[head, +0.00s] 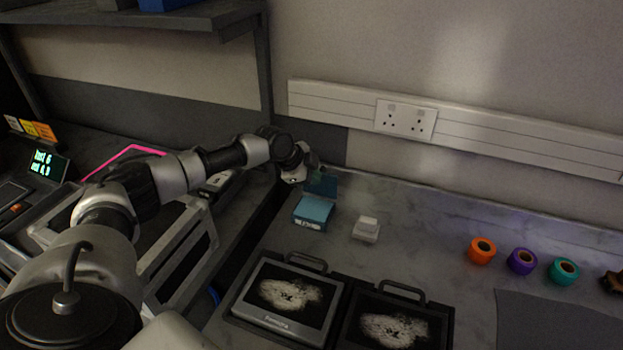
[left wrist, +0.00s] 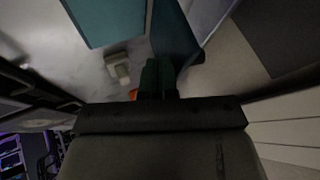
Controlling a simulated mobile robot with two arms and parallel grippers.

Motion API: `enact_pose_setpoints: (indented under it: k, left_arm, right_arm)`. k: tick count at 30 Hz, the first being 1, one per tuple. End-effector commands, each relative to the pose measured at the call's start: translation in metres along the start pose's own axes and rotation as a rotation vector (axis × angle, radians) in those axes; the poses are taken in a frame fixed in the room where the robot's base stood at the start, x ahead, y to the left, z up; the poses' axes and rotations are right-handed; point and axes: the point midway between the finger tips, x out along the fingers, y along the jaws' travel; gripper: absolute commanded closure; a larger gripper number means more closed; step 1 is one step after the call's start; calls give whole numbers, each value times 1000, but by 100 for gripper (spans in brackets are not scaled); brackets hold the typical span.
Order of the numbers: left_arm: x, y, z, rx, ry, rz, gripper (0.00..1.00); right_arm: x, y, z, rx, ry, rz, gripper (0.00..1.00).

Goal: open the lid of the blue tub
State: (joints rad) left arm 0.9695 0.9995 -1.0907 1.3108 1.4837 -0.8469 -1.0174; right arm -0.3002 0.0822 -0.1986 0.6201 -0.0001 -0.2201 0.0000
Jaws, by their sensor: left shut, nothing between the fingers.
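The blue tub (head: 313,211) stands on the grey marbled worktop, near its left edge. Its lid (head: 323,186) is raised at the back of the tub, roughly upright. My left gripper (head: 312,172) is at the upper left of the raised lid, shut and empty. In the left wrist view the shut fingers (left wrist: 158,78) overlap the lid (left wrist: 174,38); I cannot tell whether they touch it. The tub (left wrist: 108,18) shows at the top of that view, cut off by the frame. My right gripper is not in view.
A small white box (head: 366,229) stands right of the tub. Two dark cases (head: 290,302) with speckled panels lie in front. Orange (head: 482,250), purple (head: 522,261) and teal (head: 563,271) rolls stand at the right. A wall with a socket (head: 405,119) is behind; a shelf (head: 190,17) hangs upper left.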

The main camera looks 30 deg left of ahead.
Motion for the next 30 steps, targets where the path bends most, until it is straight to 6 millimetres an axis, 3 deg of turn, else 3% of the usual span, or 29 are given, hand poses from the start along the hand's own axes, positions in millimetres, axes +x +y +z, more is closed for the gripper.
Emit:
enact_pose_setpoints:
  k: [11,30]
  left_arm:
    - [7,-24,-4,-16,-3,34,100]
    - [5,-14,-2,-13,-5,34,100]
  right_arm:
    - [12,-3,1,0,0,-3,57]
    - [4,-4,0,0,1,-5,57]
